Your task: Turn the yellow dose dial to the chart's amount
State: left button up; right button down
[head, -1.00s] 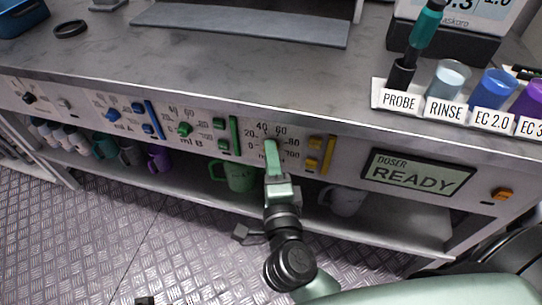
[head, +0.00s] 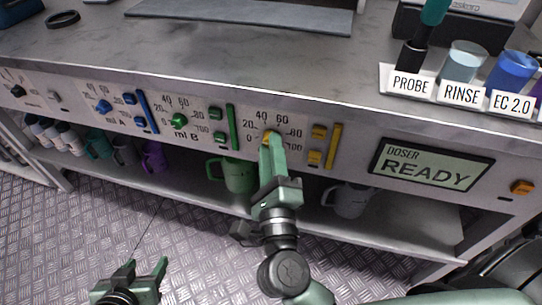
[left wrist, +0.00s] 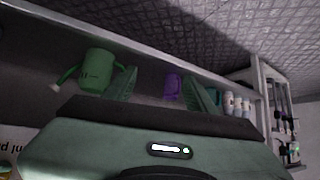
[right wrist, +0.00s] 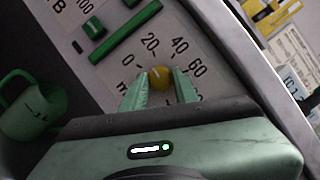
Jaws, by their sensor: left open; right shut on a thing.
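The yellow dose dial (right wrist: 161,77) is a small round knob on the bench's front panel, beside a printed scale with 0, 20, 40 and 60 visible in the right wrist view. My right gripper (right wrist: 160,88) is shut on the dial, one finger on each side. In the head view my right gripper (head: 272,143) covers most of the dial. The dial's exact setting is too small to read. My left gripper (head: 147,268) is open and empty, low above the floor and away from the panel. I cannot make out a readable chart.
Green (head: 178,121) and blue (head: 104,107) dials sit left on the panel. Yellow buttons (head: 318,132) and a yellow bar (head: 334,147) sit just right. The doser screen (head: 432,169) reads READY.

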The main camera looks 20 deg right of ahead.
pick_arm(q)
jog(key=w+d+r+t+h+b, duration=0.1)
jog(key=w+d+r+t, duration=0.1)
jog(key=r+t, duration=0.3)
jog(key=w+d+r+t+h+b, duration=0.2)
jog(key=w+r+t, duration=0.3)
jog(key=r, duration=0.6)
jog(key=shift+r+m, duration=0.15)
jog(key=shift+m, duration=0.15)
pick_arm(e)
jog(key=shift+f+m+t+h, duration=0.15)
jog(key=shift+m+h, duration=0.3)
jog(key=shift+m, duration=0.45)
jog(key=shift+r+m+t+h, duration=0.15)
jog(key=shift+m+h, duration=0.3)
jog(key=shift+m, duration=0.45)
pick_arm(q)
jog(key=shift+d, duration=0.1)
pick_arm(e)
jog(key=shift+f, duration=0.1)
jog(key=c, duration=1.1)
grip_release()
jog(key=shift+a, duration=0.1)
